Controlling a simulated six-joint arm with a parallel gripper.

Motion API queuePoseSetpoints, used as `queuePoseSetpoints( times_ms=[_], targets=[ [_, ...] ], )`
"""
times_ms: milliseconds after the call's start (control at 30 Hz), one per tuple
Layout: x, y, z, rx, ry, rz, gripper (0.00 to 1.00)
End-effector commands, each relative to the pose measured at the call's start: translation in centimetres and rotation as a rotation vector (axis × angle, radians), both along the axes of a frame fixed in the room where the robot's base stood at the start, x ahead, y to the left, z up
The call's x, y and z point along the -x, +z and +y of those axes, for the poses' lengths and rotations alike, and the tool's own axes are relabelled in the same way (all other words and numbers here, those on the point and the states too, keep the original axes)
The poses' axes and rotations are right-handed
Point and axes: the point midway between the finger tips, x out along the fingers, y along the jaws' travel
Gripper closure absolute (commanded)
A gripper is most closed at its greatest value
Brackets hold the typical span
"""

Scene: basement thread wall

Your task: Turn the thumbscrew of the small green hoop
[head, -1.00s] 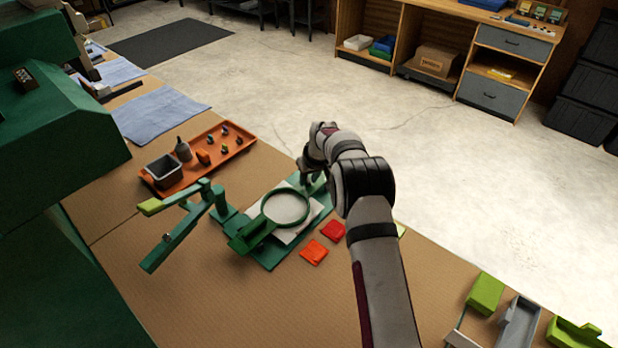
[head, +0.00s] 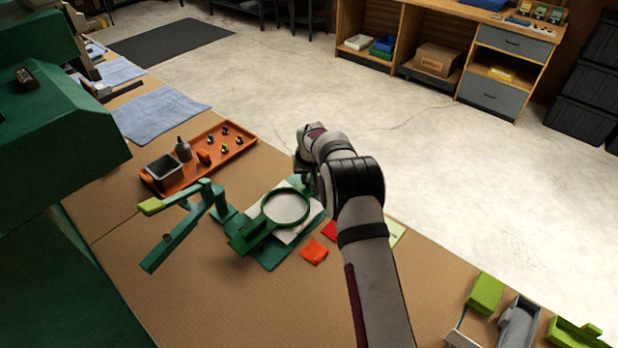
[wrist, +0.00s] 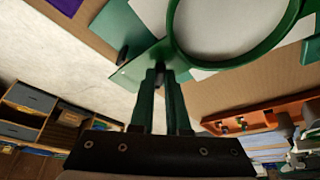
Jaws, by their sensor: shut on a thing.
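The small green hoop (head: 263,221), a ring around a pale disc, lies over a white sheet on a green base (head: 276,258). In the wrist view the hoop's ring (wrist: 232,60) curves across the top right. My gripper (wrist: 161,78) is in the lower middle there, its two dark green fingers shut on a small dark piece at the hoop's near edge. This looks like the thumbscrew (wrist: 160,74), mostly hidden between the fingertips. In the head view my wrist and arm cover the far side of the base, and the fingertips are hard to make out.
A green jointed arm stand (head: 172,240) is left of the hoop. An orange tray (head: 232,150) with a grey box and small parts lies behind it. Red-orange patches (head: 314,251) lie to the right. Green and grey holders (head: 518,325) are at the table's right. Bare table lies in front.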

Motion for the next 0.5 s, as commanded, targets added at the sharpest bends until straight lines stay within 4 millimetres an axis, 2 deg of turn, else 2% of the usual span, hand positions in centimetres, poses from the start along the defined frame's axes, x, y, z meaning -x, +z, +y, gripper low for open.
queuePoseSetpoints(
  times_ms=[500],
  targets=[
    [-0.11, -0.06, 0.63, -0.001, -0.474, -0.001, 1.0]
  ],
)
